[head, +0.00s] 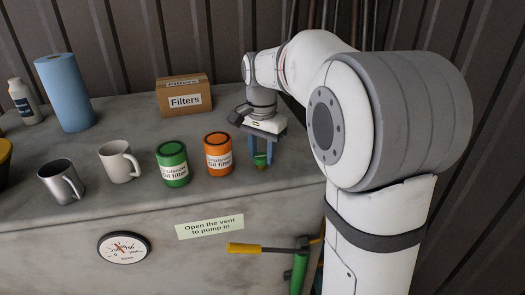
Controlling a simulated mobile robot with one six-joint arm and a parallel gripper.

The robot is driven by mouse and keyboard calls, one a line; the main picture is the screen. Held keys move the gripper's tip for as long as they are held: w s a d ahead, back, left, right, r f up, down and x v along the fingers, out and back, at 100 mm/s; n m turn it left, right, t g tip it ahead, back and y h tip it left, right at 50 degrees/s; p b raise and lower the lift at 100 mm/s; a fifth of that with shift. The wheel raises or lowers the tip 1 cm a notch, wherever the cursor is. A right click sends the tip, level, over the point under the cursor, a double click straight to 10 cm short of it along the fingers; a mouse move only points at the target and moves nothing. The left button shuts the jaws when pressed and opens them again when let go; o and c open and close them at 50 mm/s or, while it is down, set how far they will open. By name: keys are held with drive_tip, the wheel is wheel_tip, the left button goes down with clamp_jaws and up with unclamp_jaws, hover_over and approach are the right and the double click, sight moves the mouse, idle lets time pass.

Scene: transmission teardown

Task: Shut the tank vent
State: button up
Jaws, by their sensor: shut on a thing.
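The tank is the large grey block (60,245) with a flat top, filling the lower left of the head view. A small green part (261,159), seemingly the vent, sits low near the top's right end, with a brownish bit at its foot. My gripper (261,157) points down over it, its two blue fingers shut on the green part. The fingers partly hide it, and I cannot tell how far it is turned. A label (210,227) on the tank front reads "Open the vent to pump in".
An orange can (219,154) and green can (173,164) stand left of my gripper. Further left are two mugs, a blue roll (64,93) and a bottle. A "Filters" box (184,96) stands behind. A gauge (124,248) and a yellow-handled lever (258,249) are at the front.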

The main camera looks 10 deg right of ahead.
sight(262, 156)
drive_tip(key=o, duration=1)
wheel_tip(262, 156, up, 8)
drive_tip(key=shift+f, duration=0.1)
drive_tip(key=s+f+n+t, duration=0.1)
drive_tip(key=s+f+n, duration=0.3)
drive_tip(key=s, duration=0.7)
drive_tip(key=s+f+n+t, duration=0.2)
drive_tip(key=s+f+n, duration=0.3)
drive_tip(key=s+f, duration=0.4)
drive_tip(key=shift+s+d+f, duration=0.2)
drive_tip(key=shift+s+d, duration=0.05)
drive_tip(key=shift+s, duration=0.75)
